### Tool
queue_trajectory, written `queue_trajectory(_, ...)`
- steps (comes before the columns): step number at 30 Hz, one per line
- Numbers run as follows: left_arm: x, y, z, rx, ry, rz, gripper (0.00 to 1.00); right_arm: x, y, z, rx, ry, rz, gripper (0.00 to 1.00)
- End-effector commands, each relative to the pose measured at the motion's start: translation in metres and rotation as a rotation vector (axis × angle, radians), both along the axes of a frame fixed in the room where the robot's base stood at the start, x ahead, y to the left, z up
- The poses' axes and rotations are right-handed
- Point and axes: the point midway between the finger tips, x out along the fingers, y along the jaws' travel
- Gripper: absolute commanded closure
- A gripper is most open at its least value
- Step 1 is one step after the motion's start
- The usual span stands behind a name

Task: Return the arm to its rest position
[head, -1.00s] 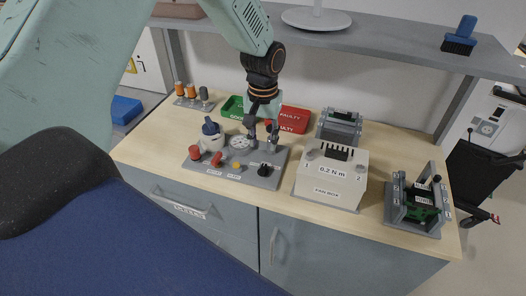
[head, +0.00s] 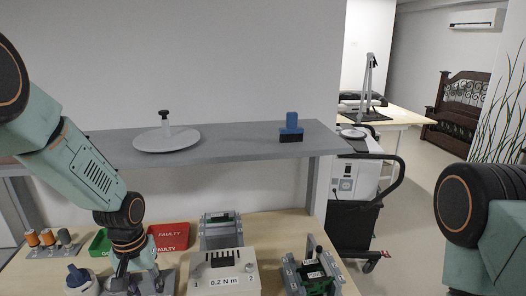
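My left arm comes in from the left, and its gripper (head: 138,284) points down over the grey test panel (head: 168,281) on the bench. Its fingers look spread apart with nothing seen between them; the tips are near the bottom edge of the head view. A teal and black part of my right arm (head: 470,215) shows at the right edge, and its gripper is out of view. I cannot tell whether the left fingers touch the panel.
A grey shelf (head: 235,146) with a white round stand (head: 167,140) and a blue brush (head: 291,128) runs above the bench. A red FAULTY tray (head: 172,234), green tray (head: 100,243), white 0.2 N m box (head: 222,277) and green board fixture (head: 314,275) stand close by. A cart (head: 355,185) is beyond.

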Motion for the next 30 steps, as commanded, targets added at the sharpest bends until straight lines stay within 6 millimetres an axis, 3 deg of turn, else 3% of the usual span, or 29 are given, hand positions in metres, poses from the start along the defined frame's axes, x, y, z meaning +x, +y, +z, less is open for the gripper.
queue_trajectory(1, -0.022, -0.012, -0.027, -0.011, 0.017, -0.022, 0.62, 0.000, 0.000, 0.000, 0.000, 0.000, 0.000, 0.45)
queue_trajectory(3, -0.050, -0.026, -0.058, -0.026, 0.017, -0.049, 0.62, 0.000, 0.000, 0.000, 0.000, 0.000, 0.000, 0.45)
queue_trajectory(9, -0.142, -0.055, -0.121, -0.045, 0.015, -0.103, 0.62, 0.000, 0.000, 0.000, 0.000, 0.001, 0.000, 0.45)
queue_trajectory(15, -0.229, -0.066, -0.146, -0.026, 0.012, -0.148, 0.62, 0.000, 0.000, 0.000, 0.000, 0.000, 0.000, 0.45)
queue_trajectory(21, -0.295, -0.065, -0.145, 0.012, 0.011, -0.196, 0.62, 0.000, 0.000, 0.000, 0.000, 0.000, 0.000, 0.45)
queue_trajectory(23, -0.305, -0.064, -0.147, 0.022, 0.004, -0.209, 0.62, 0.000, 0.000, -0.005, 0.000, 0.000, 0.000, 0.45)
queue_trajectory(30, -0.300, -0.064, -0.194, 0.020, -0.002, -0.204, 0.62, 0.000, 0.000, -0.051, 0.000, 0.001, 0.000, 0.45)
